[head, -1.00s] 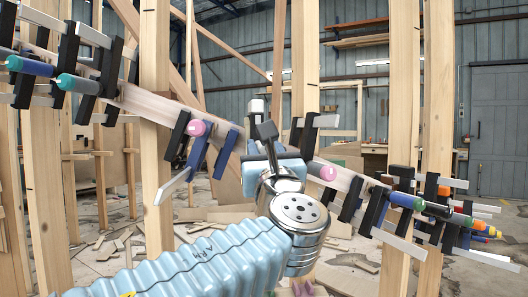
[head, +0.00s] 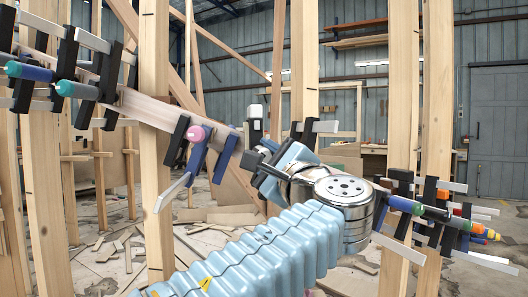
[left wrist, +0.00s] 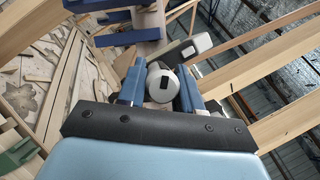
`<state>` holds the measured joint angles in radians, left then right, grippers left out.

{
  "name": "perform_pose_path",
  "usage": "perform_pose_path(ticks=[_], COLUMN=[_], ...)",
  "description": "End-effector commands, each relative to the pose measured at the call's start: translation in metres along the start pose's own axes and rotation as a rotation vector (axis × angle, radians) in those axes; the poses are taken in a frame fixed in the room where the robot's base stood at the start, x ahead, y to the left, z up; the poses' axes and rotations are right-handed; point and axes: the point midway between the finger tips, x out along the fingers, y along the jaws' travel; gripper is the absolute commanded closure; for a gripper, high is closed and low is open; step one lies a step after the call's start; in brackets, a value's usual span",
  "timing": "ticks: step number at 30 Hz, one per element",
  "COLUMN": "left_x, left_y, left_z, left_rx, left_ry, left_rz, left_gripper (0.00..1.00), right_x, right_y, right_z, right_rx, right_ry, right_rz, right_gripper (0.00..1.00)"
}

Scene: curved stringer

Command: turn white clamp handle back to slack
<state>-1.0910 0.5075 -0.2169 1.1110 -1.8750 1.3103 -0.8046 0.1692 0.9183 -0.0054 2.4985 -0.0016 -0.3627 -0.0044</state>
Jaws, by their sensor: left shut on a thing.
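The white clamp handle (left wrist: 162,84) shows end-on in the left wrist view as a round white knob with a dark square mark in its middle. My left gripper (left wrist: 160,90) is shut on it, one finger on each side. In the head view my left gripper (head: 257,157) is at the curved wooden strip, near the middle of the picture. Its own wrist and body hide the handle there. A pale upright bar end (head: 255,112) stands just above the fingers. My right gripper is not in view.
The curved wooden strip (head: 145,104) carries several clamps. A pink-handled clamp (head: 196,134) sits close to the left of my gripper. Teal-handled clamps (head: 72,88) are farther left, and more clamps (head: 420,208) are at right. Wooden posts (head: 153,200) stand around.

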Motion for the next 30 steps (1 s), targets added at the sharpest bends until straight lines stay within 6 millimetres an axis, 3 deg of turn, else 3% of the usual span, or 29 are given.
perform_pose_path(ticks=[30], left_x=[0.001], left_y=[-0.004], left_z=[0.002], left_rx=[-0.891], left_ry=[0.001], left_rz=[0.367], left_gripper=[0.96], right_x=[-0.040], right_y=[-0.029], right_z=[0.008], right_rx=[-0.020], right_ry=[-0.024], right_rz=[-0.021], right_gripper=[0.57])
